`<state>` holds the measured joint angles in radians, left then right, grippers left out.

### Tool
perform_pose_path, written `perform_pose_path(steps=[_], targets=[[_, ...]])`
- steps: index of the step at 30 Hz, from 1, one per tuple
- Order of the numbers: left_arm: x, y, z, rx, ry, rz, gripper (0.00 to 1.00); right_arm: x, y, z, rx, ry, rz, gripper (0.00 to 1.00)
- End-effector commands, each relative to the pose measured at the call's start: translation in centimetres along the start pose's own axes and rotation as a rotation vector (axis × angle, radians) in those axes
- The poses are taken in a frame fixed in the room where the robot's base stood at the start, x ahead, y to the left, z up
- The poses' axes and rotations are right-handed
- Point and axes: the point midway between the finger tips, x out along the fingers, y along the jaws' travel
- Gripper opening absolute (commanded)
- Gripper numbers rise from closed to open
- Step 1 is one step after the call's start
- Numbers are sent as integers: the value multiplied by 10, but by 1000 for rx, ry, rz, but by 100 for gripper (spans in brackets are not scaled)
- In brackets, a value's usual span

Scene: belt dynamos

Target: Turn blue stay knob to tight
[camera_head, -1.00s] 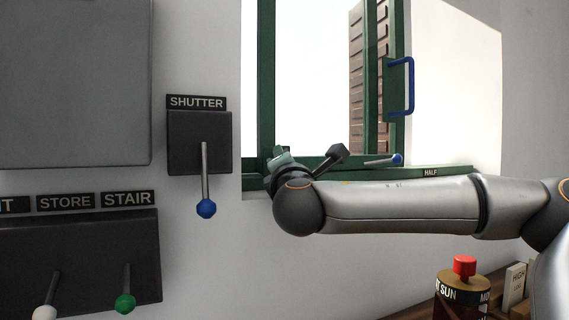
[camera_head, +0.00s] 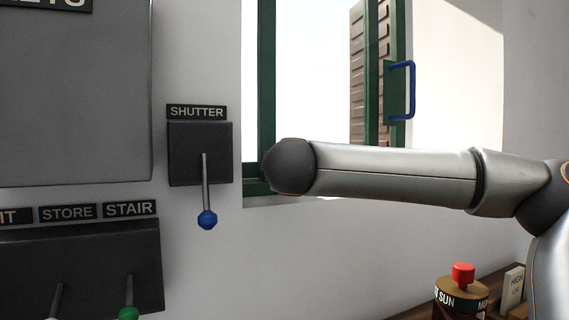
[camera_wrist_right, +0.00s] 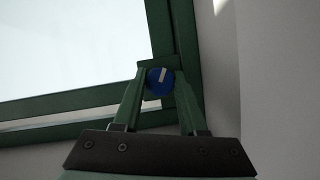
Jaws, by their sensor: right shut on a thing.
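The blue stay knob (camera_wrist_right: 160,82) shows in the right wrist view as a round blue disc with a white mark, at the corner of the green window frame. My right gripper (camera_wrist_right: 159,84) is shut on it, with one finger on each side. The white mark stands close to upright, leaning slightly right. In the head view my right arm crosses in front of the window sill and hides the knob and the gripper. My left gripper is not in view.
The green-framed window (camera_head: 266,90) has a blue handle (camera_head: 410,90) on its sash. The shutter lever (camera_head: 206,218) with its blue ball hangs left of the window. A red-topped object (camera_head: 462,274) stands low at the right.

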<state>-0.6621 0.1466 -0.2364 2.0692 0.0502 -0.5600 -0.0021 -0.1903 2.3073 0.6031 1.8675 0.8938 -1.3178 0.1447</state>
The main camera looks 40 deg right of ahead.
Motion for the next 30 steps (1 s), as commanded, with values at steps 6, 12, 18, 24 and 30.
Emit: perform_pose_path(steps=[6,12,18,24,30], targets=[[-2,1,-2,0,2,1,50,0,1,0,56,1,-23,0],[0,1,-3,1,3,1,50,0,0,0,72,1,-30,0],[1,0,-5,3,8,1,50,0,0,0,72,1,-29,0],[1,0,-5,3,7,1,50,0,0,0,71,1,-29,51],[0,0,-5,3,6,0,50,0,0,0,70,1,-29,72]])
